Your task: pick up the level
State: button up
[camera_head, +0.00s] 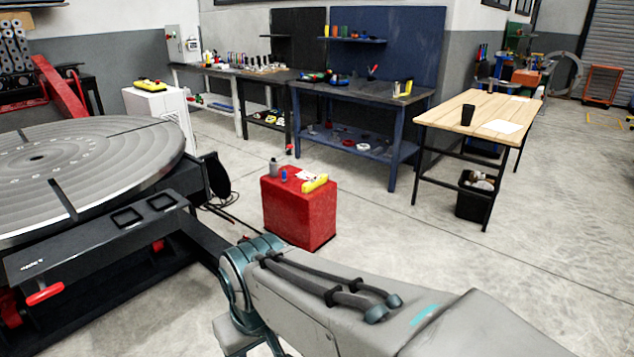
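A yellow bar-shaped object (315,183), which looks like the level, lies on the top of a red cabinet (298,215) near the middle of the view. It sits at the right side of that top, slightly slanted, beside a few small items. My arm crosses the lower middle of the view, in front of the cabinet. My gripper is outside the picture, so its state and its distance from the level do not show.
A large round positioner table (90,165) fills the left side. A white cabinet (160,112) bears another yellow object (149,84). A blue workbench (350,93) and a wooden table (470,112) stand behind. The floor right of the red cabinet is clear.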

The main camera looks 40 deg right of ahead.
aim_at(316, 182)
jog(key=z, duration=1.15)
jog(key=i, duration=1.5)
jog(key=z, duration=0.3)
jog(key=i, duration=3.1)
jog(key=z, duration=0.15)
